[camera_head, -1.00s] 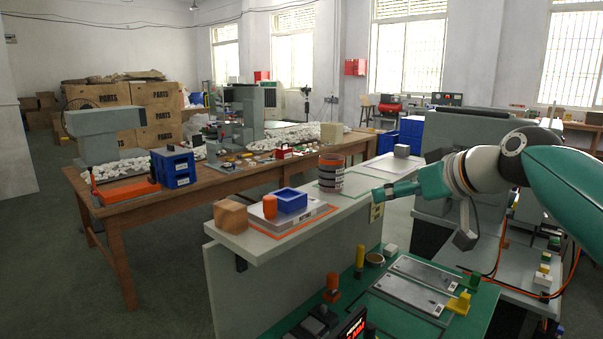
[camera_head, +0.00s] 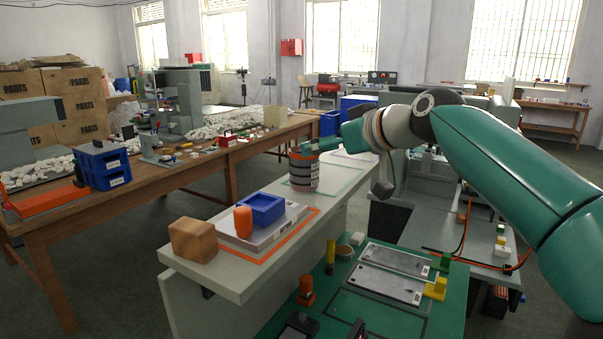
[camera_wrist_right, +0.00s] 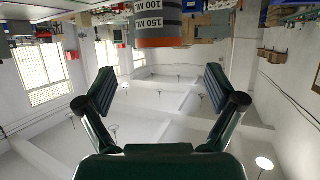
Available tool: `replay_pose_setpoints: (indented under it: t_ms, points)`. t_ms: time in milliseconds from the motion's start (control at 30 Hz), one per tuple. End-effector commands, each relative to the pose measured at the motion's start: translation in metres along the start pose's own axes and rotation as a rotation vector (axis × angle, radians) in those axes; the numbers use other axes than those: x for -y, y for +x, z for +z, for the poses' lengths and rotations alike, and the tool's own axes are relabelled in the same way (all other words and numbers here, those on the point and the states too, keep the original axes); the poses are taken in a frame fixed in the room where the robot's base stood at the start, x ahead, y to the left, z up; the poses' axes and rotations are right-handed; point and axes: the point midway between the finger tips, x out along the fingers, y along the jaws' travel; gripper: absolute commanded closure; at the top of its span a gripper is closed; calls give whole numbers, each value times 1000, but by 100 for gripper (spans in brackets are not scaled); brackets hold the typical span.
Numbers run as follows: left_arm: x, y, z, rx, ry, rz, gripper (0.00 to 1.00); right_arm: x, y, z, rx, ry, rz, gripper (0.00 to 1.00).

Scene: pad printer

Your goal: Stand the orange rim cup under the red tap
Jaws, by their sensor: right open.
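The orange rim cup (camera_head: 304,175) is grey with dark bands and stands upright on the pale ledge. In the right wrist view it shows upside down (camera_wrist_right: 160,22), with millilitre marks and its orange rim towards the picture's middle. My right gripper (camera_wrist_right: 160,80) is open, its fingers spread wide with nothing between them. The cup lies ahead of the fingers, towards the top of that view. In the head view the right gripper (camera_head: 322,146) is close to the cup's rim; I cannot tell whether it touches. I cannot make out the red tap. My left gripper is not in view.
On the ledge (camera_head: 228,280) stand a wooden block (camera_head: 193,240), an orange piece (camera_head: 243,222) and a blue bin (camera_head: 262,208) on a scale (camera_head: 285,229). A green work surface (camera_head: 340,300) with plates lies below. Clear ledge lies in front of the cup.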

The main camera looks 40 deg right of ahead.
Motion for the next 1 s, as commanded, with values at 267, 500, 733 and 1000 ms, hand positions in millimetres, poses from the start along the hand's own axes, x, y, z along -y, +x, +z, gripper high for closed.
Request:
replay_pose_setpoints:
  t_ms: [267, 500, 733, 1000]
  points:
    - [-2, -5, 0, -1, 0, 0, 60, -2, 32, 0, 0, 1, 4, 7]
    - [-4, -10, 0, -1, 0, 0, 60, -1, 52, 2, 3, 3, 3, 7]
    - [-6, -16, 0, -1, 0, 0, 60, -1, 82, 3, 1, 2, 4, 7]
    - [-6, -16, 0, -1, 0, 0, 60, -2, 86, 3, -1, 2, 5, 7]
